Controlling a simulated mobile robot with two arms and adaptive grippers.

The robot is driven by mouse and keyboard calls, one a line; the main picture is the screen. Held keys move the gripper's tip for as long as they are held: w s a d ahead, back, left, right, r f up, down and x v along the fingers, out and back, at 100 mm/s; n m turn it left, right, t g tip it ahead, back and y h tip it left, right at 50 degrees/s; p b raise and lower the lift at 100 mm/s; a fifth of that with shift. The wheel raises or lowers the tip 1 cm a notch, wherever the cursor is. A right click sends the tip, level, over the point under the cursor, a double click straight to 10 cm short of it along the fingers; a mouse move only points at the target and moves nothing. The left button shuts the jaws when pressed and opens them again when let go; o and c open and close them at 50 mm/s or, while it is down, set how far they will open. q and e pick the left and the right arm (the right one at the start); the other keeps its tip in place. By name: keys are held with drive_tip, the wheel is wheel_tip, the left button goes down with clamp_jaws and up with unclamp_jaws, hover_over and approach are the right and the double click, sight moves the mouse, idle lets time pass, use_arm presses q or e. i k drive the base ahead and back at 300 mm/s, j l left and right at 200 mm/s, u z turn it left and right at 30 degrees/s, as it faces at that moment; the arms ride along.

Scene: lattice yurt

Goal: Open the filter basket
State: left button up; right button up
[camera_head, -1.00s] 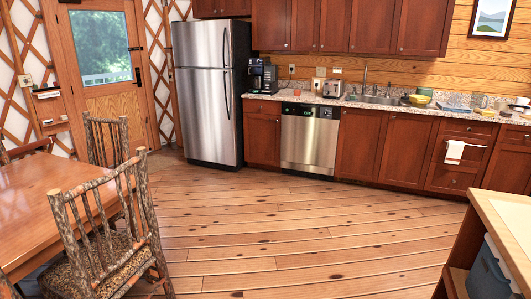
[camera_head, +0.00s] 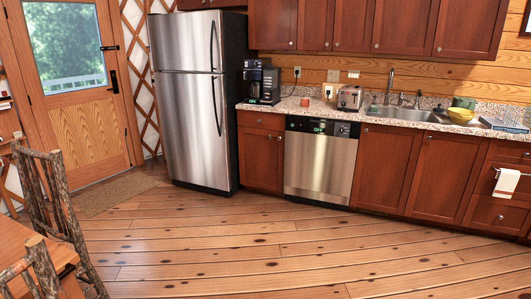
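A dark coffee maker (camera_head: 261,82) stands at the left end of the granite counter, right beside the fridge. It is small in the view, and I cannot make out its filter basket or whether that is open or shut. Neither of my grippers shows in the head view.
A steel fridge (camera_head: 188,100) stands left of the counter (camera_head: 300,108). A dishwasher (camera_head: 318,160) and wooden cabinets run below it. A toaster (camera_head: 350,98) and a sink (camera_head: 405,114) are further right. Log chairs (camera_head: 55,215) and a table edge (camera_head: 30,255) are at lower left. The wooden floor (camera_head: 250,240) is clear.

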sight(249, 75)
drive_tip(key=i, duration=3.95)
